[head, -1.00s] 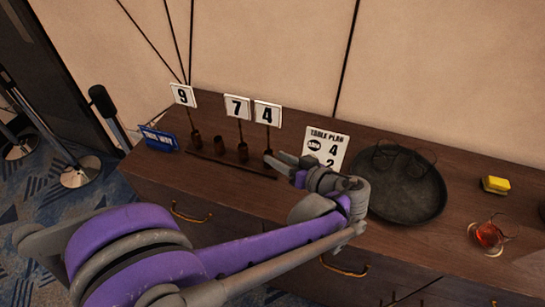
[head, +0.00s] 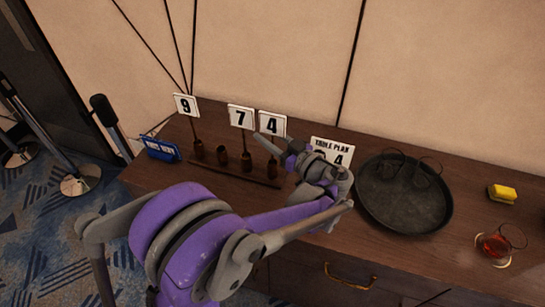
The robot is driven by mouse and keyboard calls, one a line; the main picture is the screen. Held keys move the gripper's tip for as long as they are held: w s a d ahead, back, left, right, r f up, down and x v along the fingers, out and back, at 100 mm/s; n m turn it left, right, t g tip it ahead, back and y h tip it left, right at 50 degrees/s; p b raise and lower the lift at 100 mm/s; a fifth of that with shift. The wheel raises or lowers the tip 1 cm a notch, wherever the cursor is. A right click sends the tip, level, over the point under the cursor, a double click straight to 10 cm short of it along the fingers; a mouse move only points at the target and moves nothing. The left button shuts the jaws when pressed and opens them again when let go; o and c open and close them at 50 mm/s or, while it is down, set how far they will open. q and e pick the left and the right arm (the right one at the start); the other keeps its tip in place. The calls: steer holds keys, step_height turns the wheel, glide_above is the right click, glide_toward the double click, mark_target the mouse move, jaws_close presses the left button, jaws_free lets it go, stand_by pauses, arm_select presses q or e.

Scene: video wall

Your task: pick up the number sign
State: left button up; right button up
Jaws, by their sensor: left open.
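Three white number signs stand on thin posts in a dark wooden holder (head: 225,168) on the sideboard: the 9 sign (head: 186,105) at the left, the 7 sign (head: 241,117) in the middle and the 4 sign (head: 272,124) at the right. One cup of the holder (head: 222,156), between the 9 and the 7, is empty. My left gripper (head: 268,143) is open and empty, its fingers just below the 4 sign and seen across its post. Whether they touch the post I cannot tell. My right gripper is not in view.
A white table plan card (head: 331,149) stands behind my left wrist, partly hidden. A dark round tray (head: 405,205) holding glasses lies to the right. A yellow sponge (head: 503,193), a glass with red liquid (head: 495,246) and a blue sign (head: 161,149) are also on the sideboard.

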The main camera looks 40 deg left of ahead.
arm_select(q)
steer(key=shift+w+a, duration=0.15)
steer(key=shift+a, duration=0.7)
jaws_close()
stand_by(0.8)
